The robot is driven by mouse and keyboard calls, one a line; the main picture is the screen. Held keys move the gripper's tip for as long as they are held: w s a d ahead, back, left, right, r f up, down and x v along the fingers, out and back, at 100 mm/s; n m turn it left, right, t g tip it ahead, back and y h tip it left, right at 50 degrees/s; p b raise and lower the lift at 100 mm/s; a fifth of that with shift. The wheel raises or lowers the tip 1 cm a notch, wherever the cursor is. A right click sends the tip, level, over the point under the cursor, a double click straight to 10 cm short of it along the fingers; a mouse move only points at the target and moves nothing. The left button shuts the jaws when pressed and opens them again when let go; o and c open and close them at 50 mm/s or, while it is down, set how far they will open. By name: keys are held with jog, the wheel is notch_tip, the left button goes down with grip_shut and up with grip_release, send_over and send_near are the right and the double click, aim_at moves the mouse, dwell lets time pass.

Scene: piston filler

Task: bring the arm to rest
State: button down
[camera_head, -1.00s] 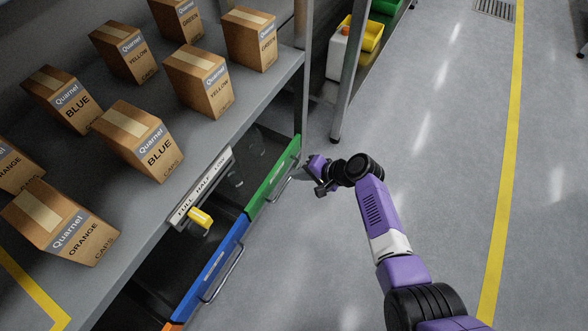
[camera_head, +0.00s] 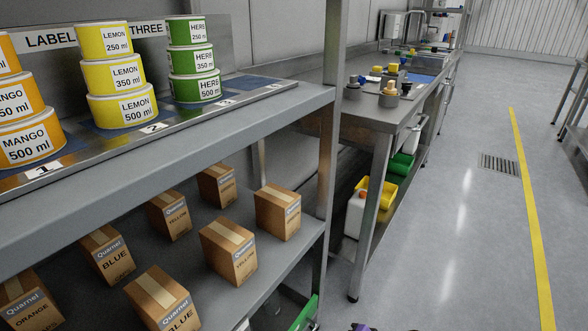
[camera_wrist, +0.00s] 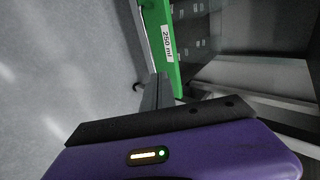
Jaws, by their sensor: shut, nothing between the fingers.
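My gripper (camera_wrist: 157,90) shows in the wrist view as narrow grey fingers beyond the purple and black wrist housing. The fingers are together with nothing between them. They point towards the green drawer front (camera_wrist: 163,45) with a "250 ml" label; I cannot tell whether they touch it.
The green drawer front (camera_head: 304,314) shows low in the head view. A steel bench (camera_head: 372,125) stands behind. The floor (camera_head: 450,240) on the right is clear.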

jog(key=w+d+r+t+h, duration=0.3)
jog(key=w+d+r, duration=0.1)
jog(key=d, duration=0.1)
jog(key=s+d+r+n+t+h, duration=0.1)
jog(key=s+d+r+t+h, duration=0.25)
jog(key=s, duration=0.25)
jog(key=s+r+n+t, duration=0.1)
jog(key=s+r+n, duration=0.1)
jog(key=s+r, duration=0.8)
jog(key=s+a+r+n+t+p, duration=0.15)
jog(key=s+r, duration=0.25)
jog(key=s, duration=1.2)
jog(key=s+r+n, duration=0.3)
jog(key=s+r, duration=0.4)
jog(key=s, duration=0.5)
notch_tip(320, 180, up, 26)
jog(key=p, duration=2.6)
jog(key=shift+r+h+p, duration=0.2)
jog(key=shift+h+p, duration=0.1)
jog(key=shift+h, duration=0.15)
jog(key=shift+s, duration=0.1)
